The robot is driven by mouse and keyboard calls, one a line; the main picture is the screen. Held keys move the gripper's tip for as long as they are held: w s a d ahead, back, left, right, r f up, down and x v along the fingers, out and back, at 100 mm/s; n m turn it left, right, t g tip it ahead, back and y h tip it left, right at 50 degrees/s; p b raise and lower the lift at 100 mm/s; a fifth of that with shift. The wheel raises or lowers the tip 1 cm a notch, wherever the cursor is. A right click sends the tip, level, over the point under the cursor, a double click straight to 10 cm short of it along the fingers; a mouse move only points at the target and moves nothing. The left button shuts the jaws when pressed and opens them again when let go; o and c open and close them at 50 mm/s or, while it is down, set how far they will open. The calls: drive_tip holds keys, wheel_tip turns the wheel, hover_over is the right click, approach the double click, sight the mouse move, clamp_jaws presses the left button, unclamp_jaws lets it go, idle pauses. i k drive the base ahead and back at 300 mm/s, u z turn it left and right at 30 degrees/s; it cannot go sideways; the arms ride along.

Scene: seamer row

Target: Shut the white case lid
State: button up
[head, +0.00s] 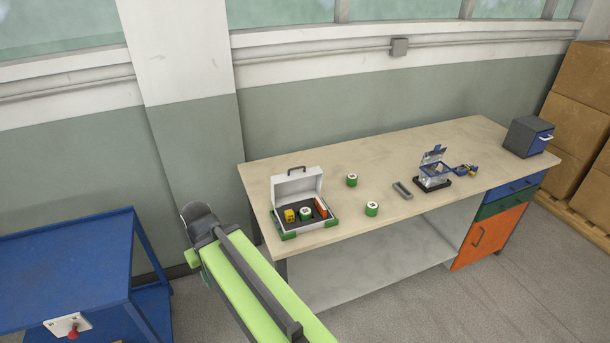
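The white case (308,227) sits near the left end of the workbench. Its white lid (297,184) is open and stands up at the back, with a dark handle on its top edge. Inside the dark tray of the case are a yellow block (290,216), a green and white round piece (305,214) and an orange piece (321,207). Green parts show at the front corners of the case. My green arm reaches up from the bottom of the view, left of and nearer than the case. My gripper's fingers do not show.
The workbench (390,162) also holds two green and white round pieces (352,180) (371,209), a grey tray (402,190), a small blue and clear device (433,172) and a dark box (527,137). A blue cart (60,265) stands left. Cartons (580,95) stand at right.

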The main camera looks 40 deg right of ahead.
sight(290, 188)
drive_tip(key=z, duration=0.75)
drive_tip(key=i, duration=0.3)
drive_tip(key=z, duration=1.1)
drive_tip(key=k, duration=0.75)
drive_tip(key=u, duration=0.6)
drive_tip(key=i, duration=1)
drive_tip(key=u, duration=0.1)
